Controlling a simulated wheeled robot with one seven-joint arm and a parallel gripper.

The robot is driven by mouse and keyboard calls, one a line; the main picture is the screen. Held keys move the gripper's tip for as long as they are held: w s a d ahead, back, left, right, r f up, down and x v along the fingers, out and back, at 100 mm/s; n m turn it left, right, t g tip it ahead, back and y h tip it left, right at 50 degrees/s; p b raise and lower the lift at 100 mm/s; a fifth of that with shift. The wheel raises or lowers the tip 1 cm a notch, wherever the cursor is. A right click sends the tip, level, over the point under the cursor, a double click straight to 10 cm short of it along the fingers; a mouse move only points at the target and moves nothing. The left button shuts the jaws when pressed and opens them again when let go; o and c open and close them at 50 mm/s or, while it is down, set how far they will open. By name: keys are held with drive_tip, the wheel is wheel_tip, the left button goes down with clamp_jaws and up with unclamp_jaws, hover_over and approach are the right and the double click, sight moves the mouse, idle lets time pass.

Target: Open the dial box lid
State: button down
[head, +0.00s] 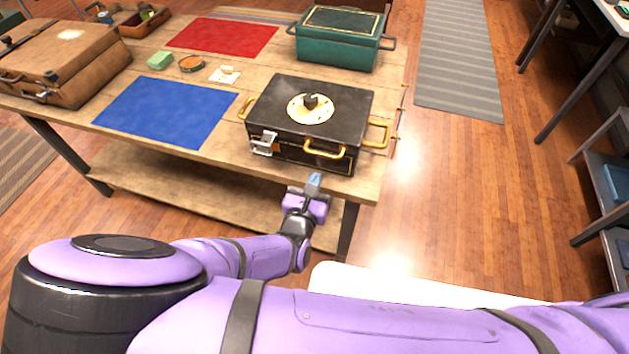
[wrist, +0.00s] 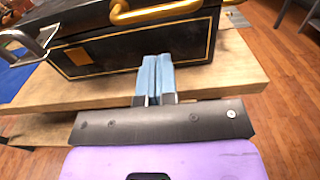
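The dial box (head: 344,108) is black with gold trim and gold handles, and stands at the front right of the wooden table. Its lid is closed. A round cream dial (head: 297,108) with a dark knob sits on top. A silver latch (head: 264,143) is on its front left, and a gold handle (head: 325,150) is on its front. My gripper (head: 314,180) is in front of the box, below its front handle and apart from it. In the wrist view, the blue fingertips (wrist: 155,76) are together with nothing between them. The box front (wrist: 150,50) is just beyond them.
A green box (head: 338,48) stands behind the dial box. A blue mat (head: 168,112), a red mat (head: 222,37), small items and a brown suitcase (head: 65,58) lie to the left. The table's front edge (wrist: 225,85) is close to my gripper.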

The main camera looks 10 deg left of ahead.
sight(326, 145)
drive_tip(key=shift+w+d, duration=0.15)
drive_tip(key=shift+w, duration=1.7)
drive_tip(key=shift+w+d, duration=0.1)
drive_tip(key=shift+w, duration=1.7)
drive_tip(key=shift+s, duration=0.4)
drive_tip(key=shift+r, duration=0.15)
drive_tip(key=shift+r, duration=1.15)
drive_tip(key=shift+w+r, duration=0.1)
drive_tip(key=shift+r, duration=1.25)
